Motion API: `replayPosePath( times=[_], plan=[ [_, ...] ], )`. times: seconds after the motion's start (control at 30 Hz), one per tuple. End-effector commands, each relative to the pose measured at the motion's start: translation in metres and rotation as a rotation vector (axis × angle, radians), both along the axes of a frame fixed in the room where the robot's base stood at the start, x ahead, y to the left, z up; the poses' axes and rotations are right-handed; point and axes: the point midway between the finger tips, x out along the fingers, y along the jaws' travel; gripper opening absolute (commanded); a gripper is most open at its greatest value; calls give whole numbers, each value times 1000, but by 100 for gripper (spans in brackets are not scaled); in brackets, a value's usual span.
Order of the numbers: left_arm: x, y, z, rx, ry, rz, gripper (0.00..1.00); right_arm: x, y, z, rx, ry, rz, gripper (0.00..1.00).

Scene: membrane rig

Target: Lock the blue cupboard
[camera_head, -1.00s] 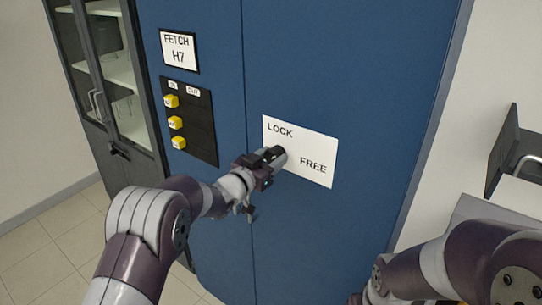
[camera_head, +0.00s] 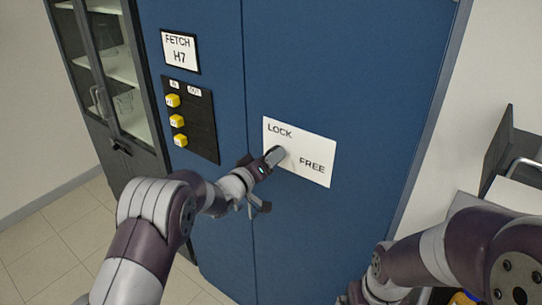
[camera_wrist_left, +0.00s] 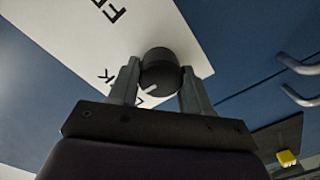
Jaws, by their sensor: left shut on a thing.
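The blue cupboard (camera_head: 300,60) has a white plate (camera_head: 318,155) marked LOCK at upper left and FREE at lower right. My left gripper (camera_head: 274,156) is at the plate's left part. In the left wrist view, my left gripper (camera_wrist_left: 158,80) is shut on a dark round knob (camera_wrist_left: 160,66), one finger on each side. A pale mark shows on the knob's face, but I cannot tell which word it points to. In the head view the gripper hides the knob. My right arm shows at lower right; its fingers are out of the picture.
A black panel (camera_head: 194,145) with several yellow buttons and a FETCH H7 sign (camera_head: 180,51) are on the cupboard's left part. A grey glass-door cabinet (camera_head: 110,80) stands to the left. Handles (camera_wrist_left: 298,66) show in the left wrist view.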

Motion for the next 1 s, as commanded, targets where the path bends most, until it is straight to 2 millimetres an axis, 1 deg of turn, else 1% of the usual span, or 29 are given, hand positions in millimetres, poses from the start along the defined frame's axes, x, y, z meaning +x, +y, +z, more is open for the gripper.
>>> replayPosePath(
  times=[0.03, 0.3, 0.7, 0.73, 0.77, 0.8, 1.0],
  plan=[
    [1, 1, 5, -15, 0, 3, 18, 0, 0, 2, 0, 0, 0, 99],
    [2, 1, 5, -53, 27, 3, 18, 0, 0, 4, 0, 0, 0, 99],
    [2, 1, 5, -57, 29, 3, 18, 0, 0, 4, 0, 0, 0, 99],
    [2, 1, 5, -57, 29, 3, 58, 0, 0, 4, 0, 0, 0, 99],
    [2, 1, 5, -57, 29, 3, 68, 0, 0, 4, 0, 0, 0, 99],
    [1, 1, 4, -56, 30, 3, 74, 0, 0, 4, 0, 0, 0, 99],
    [1, 1, 2, -53, 34, 1, 74, 0, 0, 3, 0, 0, 0, 99]
  ],
)
